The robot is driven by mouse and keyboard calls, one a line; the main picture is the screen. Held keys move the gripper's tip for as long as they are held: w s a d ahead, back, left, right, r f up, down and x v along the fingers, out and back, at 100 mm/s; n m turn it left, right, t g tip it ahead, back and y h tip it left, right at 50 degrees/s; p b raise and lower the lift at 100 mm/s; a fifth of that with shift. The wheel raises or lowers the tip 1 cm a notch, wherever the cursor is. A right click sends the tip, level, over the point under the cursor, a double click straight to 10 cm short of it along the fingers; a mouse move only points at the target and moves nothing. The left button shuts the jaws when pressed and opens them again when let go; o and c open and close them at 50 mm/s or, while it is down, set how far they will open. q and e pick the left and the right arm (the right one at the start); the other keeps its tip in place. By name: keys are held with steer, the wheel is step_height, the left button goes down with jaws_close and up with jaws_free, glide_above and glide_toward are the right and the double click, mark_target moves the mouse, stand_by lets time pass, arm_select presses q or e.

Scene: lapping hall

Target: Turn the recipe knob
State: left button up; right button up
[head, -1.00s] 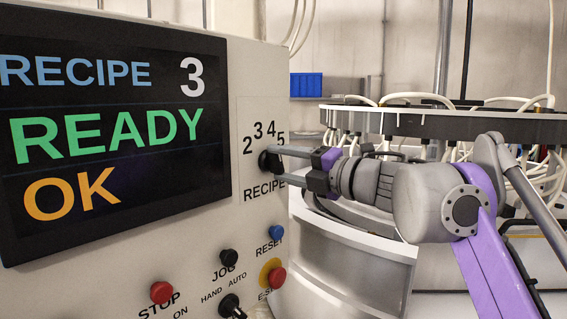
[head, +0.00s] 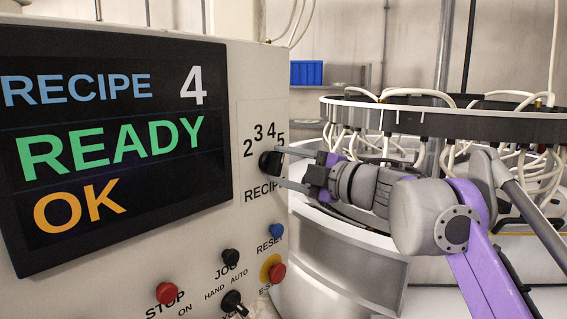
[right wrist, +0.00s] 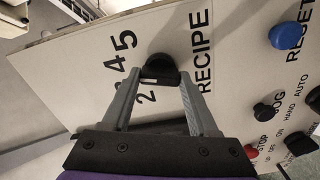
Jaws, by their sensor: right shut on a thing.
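The black recipe knob (head: 270,162) sits on the grey panel between the printed numbers 2 to 5 and the word RECIPE. My right gripper (head: 278,167) reaches in from the right and is shut on the knob, one finger above and one below it. In the right wrist view the knob (right wrist: 160,68) sits between the fingertips of the right gripper (right wrist: 158,85). The screen (head: 110,140) reads RECIPE 4, READY and OK. Which number the knob points at is hard to tell. My left gripper is not in view.
Below the knob are a blue RESET button (head: 277,231), a red E-stop (head: 277,273) on yellow, a black JOG button (head: 231,256), a red STOP button (head: 166,293) and a hand/auto switch (head: 232,302). A round machine with hoses (head: 440,120) stands behind my right arm.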

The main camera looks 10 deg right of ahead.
stand_by(0.3)
steer(key=o, duration=1.4)
steer(key=v, duration=1)
steer(key=shift+s+d+b, duration=0.3)
steer(key=shift+b, duration=0.1)
